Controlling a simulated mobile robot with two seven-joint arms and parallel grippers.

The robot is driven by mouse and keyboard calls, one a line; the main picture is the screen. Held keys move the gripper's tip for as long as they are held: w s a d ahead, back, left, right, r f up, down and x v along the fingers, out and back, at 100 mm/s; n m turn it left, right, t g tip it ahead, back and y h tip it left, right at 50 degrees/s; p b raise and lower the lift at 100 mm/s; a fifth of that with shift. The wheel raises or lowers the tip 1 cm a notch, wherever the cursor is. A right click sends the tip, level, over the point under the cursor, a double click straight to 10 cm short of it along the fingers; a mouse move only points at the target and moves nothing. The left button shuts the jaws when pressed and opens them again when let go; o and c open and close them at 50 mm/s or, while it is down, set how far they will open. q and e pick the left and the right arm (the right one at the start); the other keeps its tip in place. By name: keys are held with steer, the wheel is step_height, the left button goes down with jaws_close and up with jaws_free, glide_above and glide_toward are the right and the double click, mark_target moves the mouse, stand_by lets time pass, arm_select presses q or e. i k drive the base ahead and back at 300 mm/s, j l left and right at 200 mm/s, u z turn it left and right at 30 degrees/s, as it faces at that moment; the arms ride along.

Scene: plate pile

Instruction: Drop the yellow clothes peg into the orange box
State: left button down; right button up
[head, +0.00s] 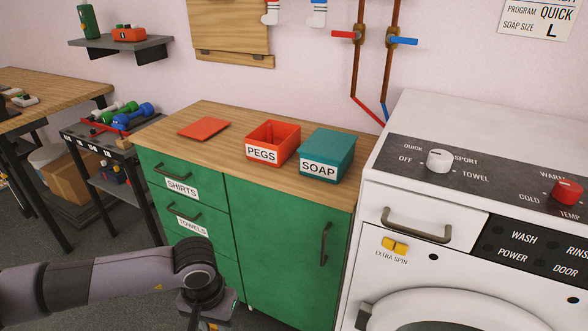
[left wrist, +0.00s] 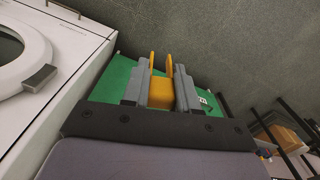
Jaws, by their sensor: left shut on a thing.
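The orange box (head: 287,151), labelled PEGS, stands open on the wooden top of the green cabinet in the head view. Its orange lid (head: 203,128) seems to lie flat to the left of it. My left gripper (left wrist: 160,76) is shut on the yellow clothes peg (left wrist: 161,93), whose two prongs stick out between the fingers in the left wrist view. In the head view my left arm reaches in low, in front of the cabinet, below the box. The fingertips there are cut off by the bottom edge. My right gripper is not in view.
A teal SOAP box (head: 324,158) stands right beside the orange box, with its top covered. The white washing machine (head: 397,196) rises to the right of the green cabinet (head: 279,229). A trolley with dumbbells (head: 140,115) stands to the left.

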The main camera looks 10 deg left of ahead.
mark_target(270, 159)
steer(key=i+j+z, duration=0.15)
steer(key=j+z, duration=0.2)
steer(key=i+j+z, duration=0.1)
steer(key=j+z, duration=0.55)
steer(key=j, duration=0.15)
